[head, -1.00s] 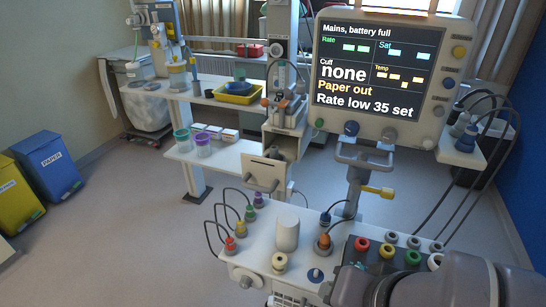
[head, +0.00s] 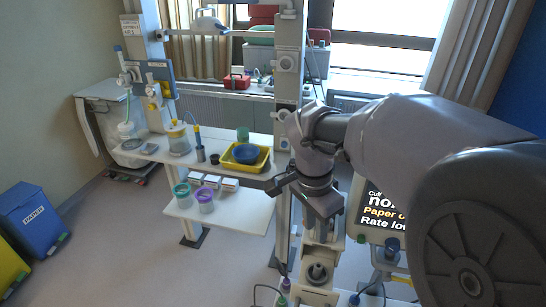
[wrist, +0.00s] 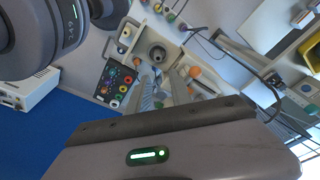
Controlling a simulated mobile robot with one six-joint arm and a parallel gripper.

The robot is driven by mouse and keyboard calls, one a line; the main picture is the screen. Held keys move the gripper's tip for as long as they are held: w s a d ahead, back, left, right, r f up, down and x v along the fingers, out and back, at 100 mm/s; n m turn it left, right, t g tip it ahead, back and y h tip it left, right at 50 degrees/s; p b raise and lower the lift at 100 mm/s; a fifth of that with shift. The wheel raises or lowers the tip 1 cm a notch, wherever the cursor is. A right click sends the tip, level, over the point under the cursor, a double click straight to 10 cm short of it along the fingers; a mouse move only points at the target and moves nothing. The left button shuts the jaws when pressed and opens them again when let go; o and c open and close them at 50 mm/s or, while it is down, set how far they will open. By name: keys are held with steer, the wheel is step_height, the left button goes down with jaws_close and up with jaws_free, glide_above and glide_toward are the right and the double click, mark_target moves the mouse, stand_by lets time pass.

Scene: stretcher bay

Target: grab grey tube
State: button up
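My gripper (head: 321,234) hangs below my arm, right of the shelf unit and over a pale bracketed device. In the wrist view, two pale fingers of my gripper (wrist: 162,72) stretch away from the dark body with a gap between them, so it looks open. A round grey tube-like socket with a dark mouth (head: 318,272) sits below the gripper. It also shows in the wrist view (wrist: 157,54), past the fingertips and apart from them. I cannot tell which is the grey tube; my gripper and arm hide part of the device.
The monitor (head: 380,213) stands close to the right, partly behind my arm. A yellow tray (head: 262,163) with a blue bowl (head: 246,153) is on the upper shelf (head: 145,146). In the wrist view, a black panel with coloured sockets (wrist: 116,84) lies left.

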steer(key=b, duration=0.2)
glide_above(318, 266)
steer(key=f, duration=1.1)
steer(key=shift+s+a+f, duration=0.15)
steer(key=shift+s+a, duration=0.05)
steer(key=f, duration=0.5)
steer(key=shift+w+d+f, duration=0.1)
steer(key=shift+d, duration=0.15)
steer(key=shift+w+f, duration=0.2)
steer(key=shift+f, duration=0.2)
steer(key=shift+s+r, duration=0.1)
steer(key=shift+s, duration=0.05)
steer(key=shift+c, duration=1.1)
jaws_close()
